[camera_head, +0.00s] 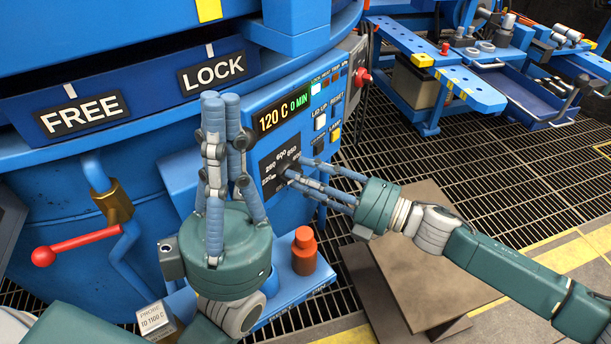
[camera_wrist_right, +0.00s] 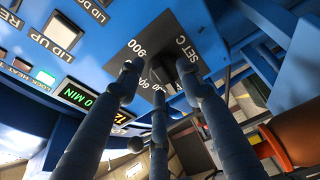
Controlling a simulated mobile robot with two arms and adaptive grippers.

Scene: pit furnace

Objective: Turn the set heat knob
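The set heat knob (camera_wrist_right: 186,66) is a small dark knob on a black dial plate marked SET C (camera_wrist_right: 190,42), with 900 and other numbers around it. In the head view the dial plate (camera_head: 268,163) sits below the green display (camera_head: 283,112), which reads 120 C and 0 MIN. My right gripper (camera_head: 297,170) has its fingertips at the dial. In the wrist view its fingers (camera_wrist_right: 160,75) are spread apart around the knob; contact is unclear. The fingers partly hide the knob. My left gripper (camera_head: 222,98) points up, apart from the dial, with its fingertips close together in the picture and nothing visible between them.
Lit buttons (camera_head: 320,122) and a red knob (camera_head: 362,77) lie right of the display. A red-handled lever (camera_head: 75,245) and FREE and LOCK signs are at left. A red-brown bottle-like object (camera_head: 304,252) stands below the dial. A brown plate (camera_head: 430,260) lies under my right arm.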

